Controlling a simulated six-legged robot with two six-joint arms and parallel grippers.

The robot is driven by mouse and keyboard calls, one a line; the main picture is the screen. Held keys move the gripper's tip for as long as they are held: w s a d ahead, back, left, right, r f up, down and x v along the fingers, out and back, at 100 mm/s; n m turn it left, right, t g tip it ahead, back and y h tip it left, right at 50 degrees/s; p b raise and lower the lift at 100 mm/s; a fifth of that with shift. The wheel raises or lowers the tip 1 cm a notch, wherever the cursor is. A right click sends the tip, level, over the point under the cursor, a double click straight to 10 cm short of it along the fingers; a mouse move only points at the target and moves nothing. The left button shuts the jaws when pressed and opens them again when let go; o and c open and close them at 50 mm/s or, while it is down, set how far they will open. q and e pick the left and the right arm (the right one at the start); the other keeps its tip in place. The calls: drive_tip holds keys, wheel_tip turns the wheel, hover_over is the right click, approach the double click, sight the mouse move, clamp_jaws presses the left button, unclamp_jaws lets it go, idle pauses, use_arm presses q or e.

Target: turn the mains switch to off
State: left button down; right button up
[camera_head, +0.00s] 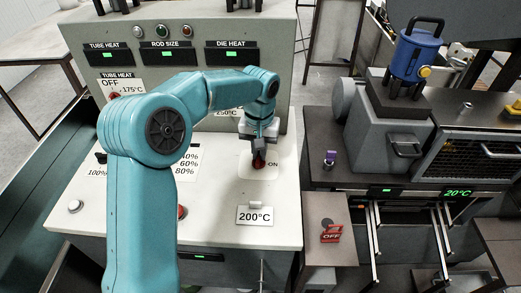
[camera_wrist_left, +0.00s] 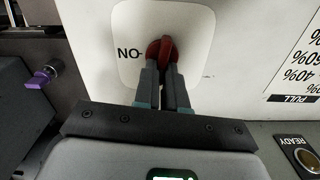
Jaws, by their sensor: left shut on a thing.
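The mains switch is a red rotary knob (camera_head: 259,166) on a white plate on the sloping console, with an "-ON" mark to its right. In the left wrist view the red knob (camera_wrist_left: 163,47) is at top centre, and the mark reads upside down beside it. My left gripper (camera_head: 258,152) reaches down to it from above, shut on the knob's handle. In the wrist view its two fingers (camera_wrist_left: 168,80) lie close together at the handle. The fingers and hand hide part of the plate; I see no off mark on it.
A "200°C" label (camera_head: 255,215) is on the console below the switch. Panels with green lights (camera_head: 165,54) stand behind.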

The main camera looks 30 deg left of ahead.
use_arm(q)
drive_tip(key=shift+a+r+n, duration=0.1)
drive_tip(key=shift+n, duration=0.8)
drive_tip(key=c, duration=1.2)
unclamp_jaws()
wheel_tip(320, 180, up, 16)
drive_tip(key=p, duration=0.2)
drive_tip(key=shift+r, duration=0.15)
